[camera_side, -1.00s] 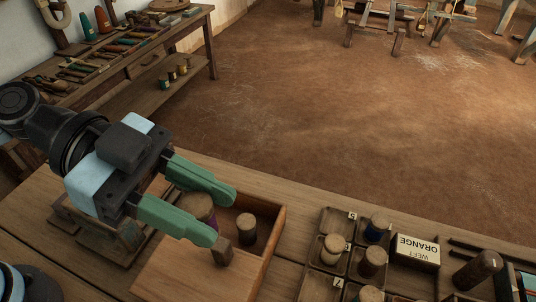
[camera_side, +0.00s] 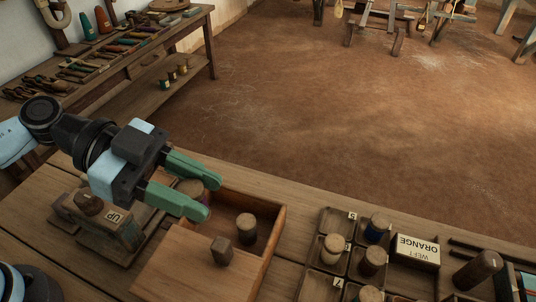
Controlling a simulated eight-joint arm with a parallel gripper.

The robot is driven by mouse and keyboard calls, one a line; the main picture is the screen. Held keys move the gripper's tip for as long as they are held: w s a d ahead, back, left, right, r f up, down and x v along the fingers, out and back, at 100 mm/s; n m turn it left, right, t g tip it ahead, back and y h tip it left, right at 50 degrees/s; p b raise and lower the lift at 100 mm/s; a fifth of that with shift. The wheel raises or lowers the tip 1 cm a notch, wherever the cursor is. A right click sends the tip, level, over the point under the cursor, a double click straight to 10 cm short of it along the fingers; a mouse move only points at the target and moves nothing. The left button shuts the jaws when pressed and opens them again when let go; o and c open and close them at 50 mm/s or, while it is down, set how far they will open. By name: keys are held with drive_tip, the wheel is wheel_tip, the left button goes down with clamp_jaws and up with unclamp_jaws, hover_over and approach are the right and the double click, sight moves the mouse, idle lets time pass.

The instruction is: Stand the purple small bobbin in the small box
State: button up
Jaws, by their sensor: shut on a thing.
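The purple small bobbin (camera_side: 190,188) has a brown wooden top and is mostly hidden between the green fingers of my gripper (camera_side: 212,196). My gripper is shut on it, at the left end of the wooden box (camera_side: 281,232). The box has a partly open compartment at the back and a lid with a square knob (camera_side: 221,251) over its front part. Another bobbin (camera_side: 246,228) stands upright inside the open part. The bobbin's lower end is hidden by the near finger, so I cannot tell its height above the box.
A divided tray (camera_side: 325,228) with several bobbins stands to the right, beside a carton marked WEFT ORANGE (camera_side: 416,249). A wooden block marked UP (camera_side: 122,226) stands close below my gripper on the left. A tool bench (camera_side: 130,55) is at the back left.

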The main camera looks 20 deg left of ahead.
drive_tip(key=w+a+f, duration=0.2)
drive_tip(key=w+f, duration=0.3)
drive_tip(key=f, duration=0.2)
drive_tip(key=shift+w+f, duration=0.3)
drive_tip(key=shift+f, duration=0.05)
idle(0.4)
drive_tip(key=shift+f, duration=0.55)
drive_tip(key=o, duration=1)
drive_tip(key=shift+o, duration=0.2)
